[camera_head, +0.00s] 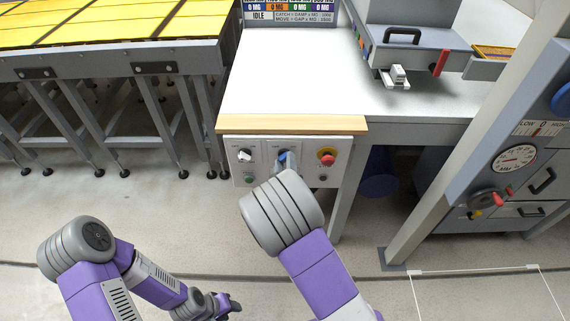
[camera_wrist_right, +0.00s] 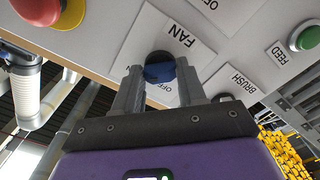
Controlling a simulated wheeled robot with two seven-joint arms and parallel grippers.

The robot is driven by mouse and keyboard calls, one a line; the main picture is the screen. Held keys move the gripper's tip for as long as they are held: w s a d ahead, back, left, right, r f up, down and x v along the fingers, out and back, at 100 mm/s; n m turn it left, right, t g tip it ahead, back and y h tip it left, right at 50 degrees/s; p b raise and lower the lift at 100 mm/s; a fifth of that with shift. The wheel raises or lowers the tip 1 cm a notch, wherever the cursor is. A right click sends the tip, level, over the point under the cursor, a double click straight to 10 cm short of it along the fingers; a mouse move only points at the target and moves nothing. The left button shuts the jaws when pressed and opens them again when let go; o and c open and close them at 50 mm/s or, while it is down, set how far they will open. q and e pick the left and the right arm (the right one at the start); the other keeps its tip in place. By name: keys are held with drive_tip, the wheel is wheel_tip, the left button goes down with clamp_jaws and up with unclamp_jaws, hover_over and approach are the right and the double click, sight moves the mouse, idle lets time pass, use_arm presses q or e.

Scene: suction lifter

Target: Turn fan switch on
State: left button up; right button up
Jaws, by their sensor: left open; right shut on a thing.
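The fan switch is a blue knob (camera_wrist_right: 159,66) on a white plate marked FAN, with OFF lettering partly hidden. It also shows in the head view as a small blue spot (camera_head: 284,156) in the middle of the grey control panel (camera_head: 315,149). My right gripper (camera_wrist_right: 160,72) is at the panel with one finger on each side of the knob, shut on it. In the head view my right wrist covers most of that gripper. Which way the knob points is hard to tell. My left gripper (camera_head: 234,305) is open and empty, low over the floor, away from the panel.
On the panel, a white-handled knob (camera_head: 244,155) is left of the fan switch and a red button on yellow (camera_head: 327,157) right of it. A green FEED button (camera_wrist_right: 308,36) shows in the wrist view. A wooden edge (camera_head: 292,125) runs above the panel; a grey post (camera_head: 470,150) stands right.

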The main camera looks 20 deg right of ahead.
drive_tip(key=o, duration=1.1)
drive_tip(key=shift+c, duration=0.2)
drive_tip(key=p+v, duration=0.1)
drive_tip(key=v, duration=0.6)
drive_tip(key=shift+s, duration=0.3)
drive_tip(key=shift+a, duration=0.15)
